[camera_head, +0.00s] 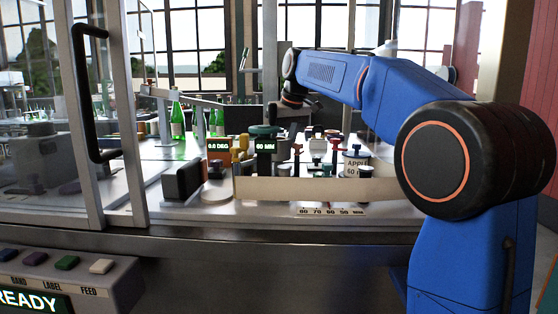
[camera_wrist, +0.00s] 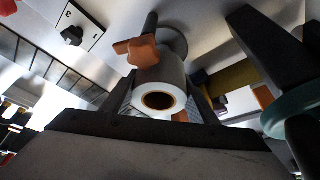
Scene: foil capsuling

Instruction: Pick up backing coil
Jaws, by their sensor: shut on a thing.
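The backing coil (camera_wrist: 160,72), a white roll with a brown core ring, shows in the middle of the wrist view. My gripper (camera_wrist: 161,92) is shut on it, with a dark finger at each side of the roll. An orange knob (camera_wrist: 140,50) on a dark post is just beyond the coil, close to a round grey disc. I cannot tell whether the coil touches them. In the head view my wrist (camera_head: 298,100) is over the back of the bench; the fingers and the coil cannot be made out there.
A dark upright part with a teal ring (camera_wrist: 290,118) stands close at the right of the wrist view. In the head view, readout units (camera_head: 264,146), green bottles (camera_head: 178,120) and a labelled tin (camera_head: 356,161) crowd the bench. A glazed door frame (camera_head: 95,110) stands at left.

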